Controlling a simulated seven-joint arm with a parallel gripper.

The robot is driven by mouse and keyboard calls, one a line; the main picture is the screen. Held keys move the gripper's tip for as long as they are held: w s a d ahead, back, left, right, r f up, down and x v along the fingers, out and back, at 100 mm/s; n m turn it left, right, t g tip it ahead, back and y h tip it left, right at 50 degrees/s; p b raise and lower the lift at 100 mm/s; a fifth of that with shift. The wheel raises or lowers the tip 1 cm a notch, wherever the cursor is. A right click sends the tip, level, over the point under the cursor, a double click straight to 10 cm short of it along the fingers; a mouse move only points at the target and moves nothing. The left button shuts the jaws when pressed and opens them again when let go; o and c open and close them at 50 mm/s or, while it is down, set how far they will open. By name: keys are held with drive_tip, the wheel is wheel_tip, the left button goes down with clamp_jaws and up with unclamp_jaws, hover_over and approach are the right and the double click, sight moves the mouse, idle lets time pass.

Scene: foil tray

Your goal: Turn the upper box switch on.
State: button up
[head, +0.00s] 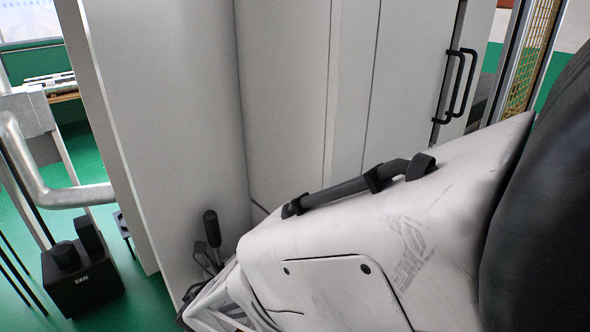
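No part that I can make out as my gripper shows in the head view. I cannot make out for sure which thing is the upper box switch. A dark box (85,292) marked "FAN" stands at the lower left, with two black blocks or knobs on its top. A black-handled lever (211,228) stands upright low in the centre-left, in front of a pale panel. Its base is partly hidden by a large white shell in the foreground, which also hides much of the lower right.
Tall pale cabinet panels (165,110) fill the middle. Black door handles (458,86) are at the upper right. A bent grey metal tube (62,196) crosses the left edge. Open green floor (130,285) shows at the lower left.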

drive_tip(key=o, duration=0.9)
drive_tip(key=shift+o, duration=0.2)
drive_tip(key=shift+s, duration=0.1)
drive_tip(key=v, duration=0.7)
drive_tip(key=shift+s, duration=0.25)
drive_tip(key=shift+a+f, duration=0.1)
drive_tip(key=shift+a, duration=0.05)
